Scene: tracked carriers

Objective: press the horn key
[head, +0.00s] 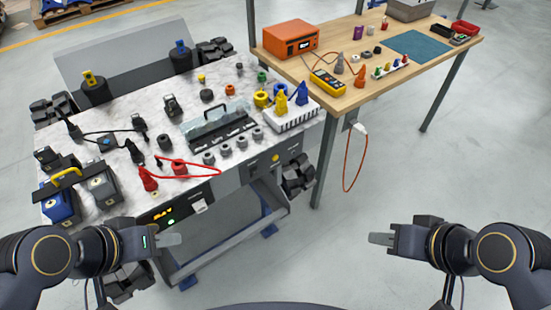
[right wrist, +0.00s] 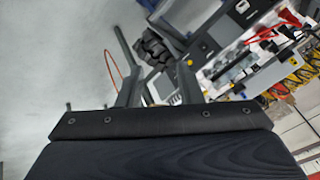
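The tracked carrier (head: 170,90) stands at the left in the head view, with controls on its front panel. These are a small lit display (head: 163,213), a green light (head: 171,222), a pale block (head: 201,205) and a round yellow button (head: 276,158). I cannot tell which of them is the horn key; no marking is readable. My left gripper (head: 180,240) is in front of the carrier's near edge, apart from the panel; its finger gap is not visible. My right gripper (head: 372,239) is over bare floor, away from the carrier. The right wrist view shows its fingers (right wrist: 158,88) apart and empty.
The carrier's marble-like top (head: 130,185) holds plugs, cables, a red lead (head: 200,172) and dark batteries (head: 103,187). A wooden workbench (head: 340,98) with an orange box (head: 290,38) stands behind right. An orange cable (head: 347,180) hangs from it. Floor between my grippers is clear.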

